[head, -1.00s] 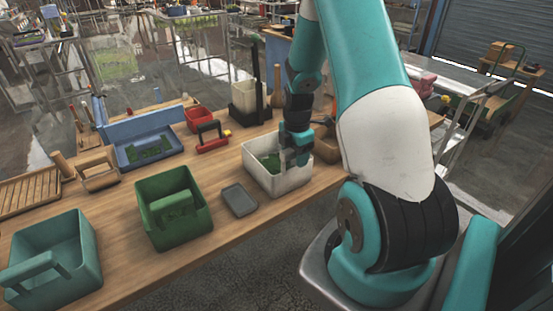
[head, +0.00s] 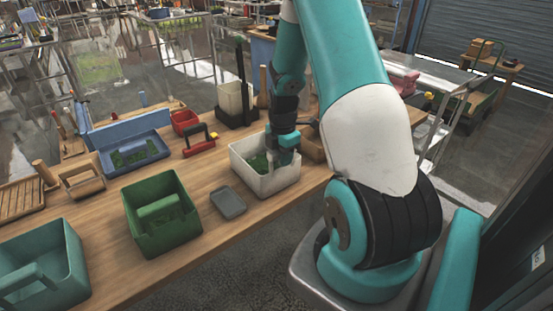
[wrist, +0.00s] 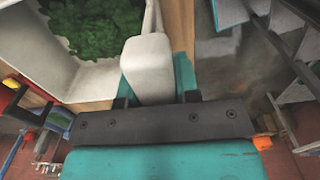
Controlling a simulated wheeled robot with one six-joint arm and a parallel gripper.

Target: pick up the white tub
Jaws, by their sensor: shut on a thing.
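The white tub (head: 250,181) is an open box with green granular stuff (head: 259,164) inside. It stands upright on the wooden bench in the head view. In the wrist view the tub (wrist: 39,60) shows at the upper left, with the green stuff (wrist: 98,24) in it. My gripper (head: 284,150) is at the tub's right side, at its rim. In the wrist view my gripper (wrist: 150,80) is shut around an upright, pale, rounded piece beside the tub's wall. Where that piece joins the tub is hidden.
A small grey tray (head: 228,203) lies left of the tub. A green bin (head: 151,238) and a teal bin (head: 66,281) stand farther left. A brown box (head: 312,150) is close on the right.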

